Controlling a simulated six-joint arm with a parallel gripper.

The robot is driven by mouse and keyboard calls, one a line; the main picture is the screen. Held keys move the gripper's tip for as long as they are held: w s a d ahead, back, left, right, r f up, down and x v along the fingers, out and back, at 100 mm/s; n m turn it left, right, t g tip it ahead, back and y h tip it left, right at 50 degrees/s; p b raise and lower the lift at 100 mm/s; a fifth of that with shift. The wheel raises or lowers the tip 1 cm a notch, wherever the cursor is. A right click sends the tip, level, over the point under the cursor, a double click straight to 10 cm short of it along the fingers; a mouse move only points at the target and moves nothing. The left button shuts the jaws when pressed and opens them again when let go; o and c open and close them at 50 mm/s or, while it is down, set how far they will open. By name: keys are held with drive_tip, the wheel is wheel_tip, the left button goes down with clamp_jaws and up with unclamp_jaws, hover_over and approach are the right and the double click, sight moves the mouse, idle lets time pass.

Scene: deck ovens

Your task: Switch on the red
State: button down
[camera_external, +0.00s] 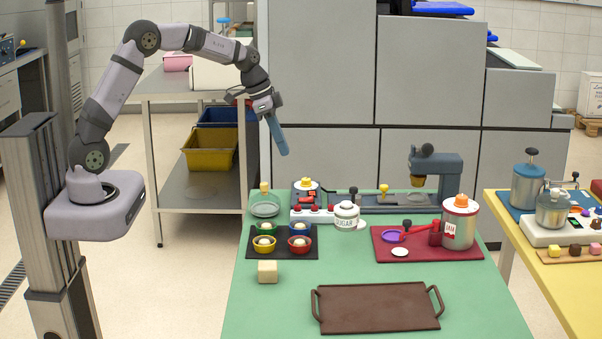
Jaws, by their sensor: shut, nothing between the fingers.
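A white strip (299,218) with several red-topped knobs or switches lies near the back of the green table, left of the sugar jar. The pictures do not show whether any of them is on or off. My gripper (284,152) is shut and empty, pointing down in the air. In the view it appears above and left of the strip, clear of everything on the table. Behind the strip stands a small grey device (306,196) with a yellow-topped white part and a reddish front; its details are too small to tell.
On the green table (260,310) are a black mat (283,255) with small bowls, a white sugar jar (346,215), a red board (430,254) with a red-handled tool and a tin, and a brown tray (376,308). A grey press (447,180) stands at the back.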

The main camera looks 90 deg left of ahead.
sight(310, 198)
drive_tip(key=shift+w, duration=0.1)
drive_tip(key=shift+w+r, duration=0.15)
drive_tip(key=shift+w, duration=0.55)
drive_tip(key=p+x, duration=0.4)
drive_tip(key=x, duration=0.9)
drive_tip(key=shift+w+f+p, duration=0.1)
drive_tip(key=shift+f+p, duration=0.25)
drive_tip(key=shift+f, duration=0.15)
drive_tip(key=shift+f, duration=0.1)
